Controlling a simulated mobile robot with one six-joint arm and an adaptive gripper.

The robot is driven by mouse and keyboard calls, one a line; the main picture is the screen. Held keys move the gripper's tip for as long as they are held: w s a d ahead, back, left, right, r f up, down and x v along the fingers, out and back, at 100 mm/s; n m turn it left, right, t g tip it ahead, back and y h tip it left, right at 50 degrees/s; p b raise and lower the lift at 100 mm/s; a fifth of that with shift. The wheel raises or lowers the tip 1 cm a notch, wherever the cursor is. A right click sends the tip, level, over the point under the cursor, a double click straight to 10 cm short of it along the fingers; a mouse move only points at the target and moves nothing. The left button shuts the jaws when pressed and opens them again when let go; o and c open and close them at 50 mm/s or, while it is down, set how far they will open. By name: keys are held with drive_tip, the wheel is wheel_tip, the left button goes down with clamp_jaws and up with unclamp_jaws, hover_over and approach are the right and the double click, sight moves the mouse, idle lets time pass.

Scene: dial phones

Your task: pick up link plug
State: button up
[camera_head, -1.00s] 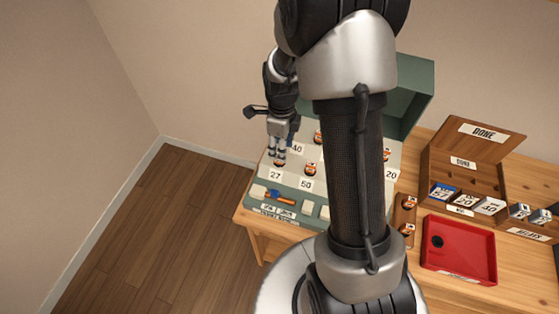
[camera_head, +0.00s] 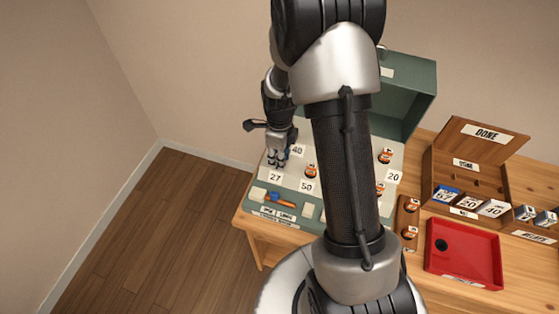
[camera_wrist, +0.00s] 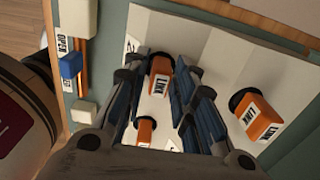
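Orange plugs marked LINK stand on a pale panel (camera_head: 320,196) in a green case. In the wrist view, one link plug (camera_wrist: 160,85) lies between my gripper's blue-padded fingers (camera_wrist: 165,93). A second link plug (camera_wrist: 145,130) shows nearer the palm, also between the fingers in this view. A third link plug (camera_wrist: 258,118) stands outside the right finger. In the head view, my gripper (camera_head: 277,160) is low over the panel near the 27 and 40 labels. Its fingers look apart; I see no clear contact with a plug. Another link plug (camera_head: 311,171) is just right of it.
The green lid (camera_head: 405,85) stands raised behind. A blue-and-orange slider (camera_head: 280,200) sits at the panel's front. A red tray (camera_head: 465,265), a wooden holder with two plugs (camera_head: 408,220) and a DONE box (camera_head: 480,150) stand to the right. My arm hides part of the panel.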

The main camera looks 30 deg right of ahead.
clamp_jaws()
wheel_tip(320, 180, up, 20)
drive_tip(key=p, duration=0.5)
idle(0.3)
